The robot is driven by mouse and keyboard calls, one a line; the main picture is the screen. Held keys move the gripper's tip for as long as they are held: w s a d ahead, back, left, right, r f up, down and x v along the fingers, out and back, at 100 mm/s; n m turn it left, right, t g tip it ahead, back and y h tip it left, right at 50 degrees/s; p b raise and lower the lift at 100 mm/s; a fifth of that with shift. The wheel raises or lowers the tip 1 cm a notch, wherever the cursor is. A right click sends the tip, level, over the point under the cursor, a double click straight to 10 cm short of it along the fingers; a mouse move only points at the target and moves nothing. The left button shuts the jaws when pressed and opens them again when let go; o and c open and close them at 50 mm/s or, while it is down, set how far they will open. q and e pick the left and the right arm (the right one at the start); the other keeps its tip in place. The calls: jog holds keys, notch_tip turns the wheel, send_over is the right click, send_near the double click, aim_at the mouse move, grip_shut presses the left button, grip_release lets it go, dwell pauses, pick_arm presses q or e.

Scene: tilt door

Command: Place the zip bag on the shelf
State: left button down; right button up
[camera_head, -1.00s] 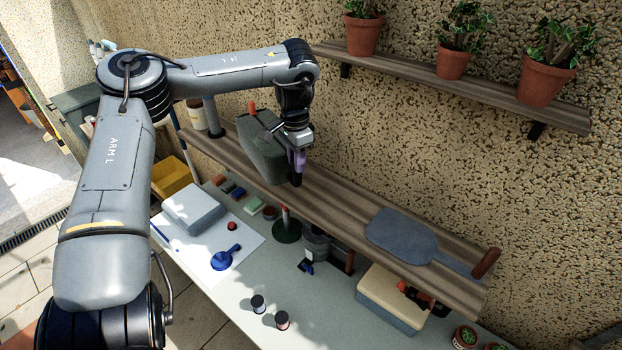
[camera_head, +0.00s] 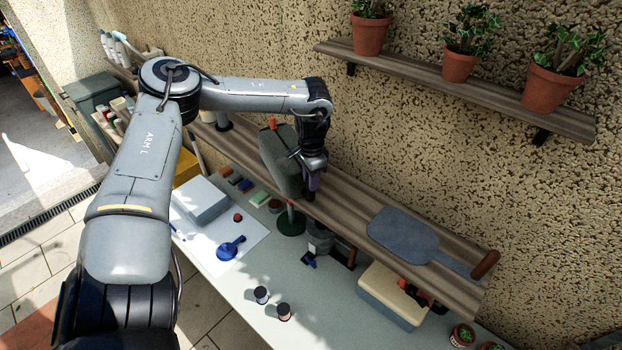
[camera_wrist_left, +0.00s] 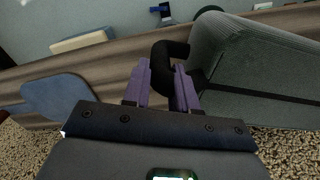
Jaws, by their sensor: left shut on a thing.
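The zip bag (camera_head: 278,165) is a dark grey-green, boxy bag with a black loop handle, held upright at the left part of the wooden shelf (camera_head: 345,205). My left gripper (camera_head: 311,188) is at the bag's right side. In the left wrist view its purple fingers (camera_wrist_left: 162,85) are closed on the black handle, and the bag (camera_wrist_left: 250,55) extends to the right. I cannot tell whether the bag's bottom touches the shelf. The bag and the gripper hide part of the shelf. My right gripper is not in view.
A grey-blue paddle (camera_head: 403,236) lies on the shelf's right part; bare wood lies between it and my gripper. An orange-tipped thing (camera_head: 272,123) shows behind the bag. A higher shelf (camera_head: 455,88) holds potted plants. A workbench (camera_head: 235,290) with small items lies below.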

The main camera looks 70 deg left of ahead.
pick_arm(q)
jog(key=shift+f, duration=0.4)
jog(key=shift+f, duration=0.1)
jog(key=c, duration=0.9)
grip_release()
